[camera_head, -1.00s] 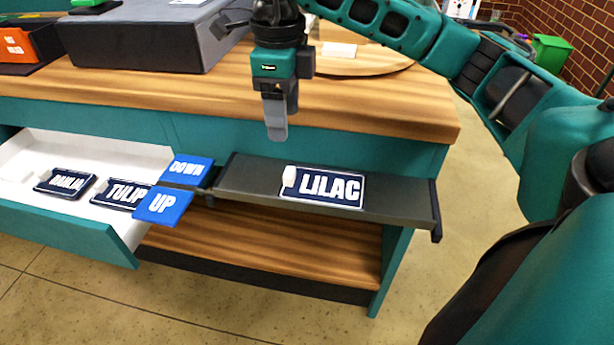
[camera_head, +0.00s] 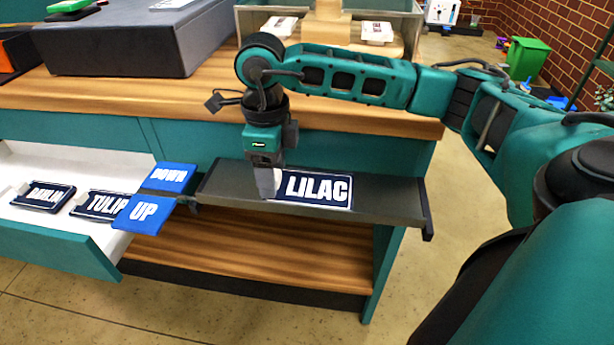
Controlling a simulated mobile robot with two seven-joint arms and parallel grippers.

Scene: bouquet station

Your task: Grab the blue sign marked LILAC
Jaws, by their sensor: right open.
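The dark blue sign marked LILAC (camera_head: 318,189) lies on a dark grey shelf (camera_head: 385,203) at the front of the counter, its white letters facing up. My right gripper (camera_head: 268,186) points down at the sign's left end, over or beside its pale tab, which it partly hides. It is open; I cannot tell whether the tab is between the fingers or whether they touch it. My left gripper is not in view.
Blue plates marked DOWN (camera_head: 168,178) and UP (camera_head: 144,214) stick out left of the shelf. An open white drawer (camera_head: 60,160) holds signs marked DAHLIA (camera_head: 44,196) and TULIP (camera_head: 100,205). A large grey box (camera_head: 140,45) stands on the wooden counter (camera_head: 200,95).

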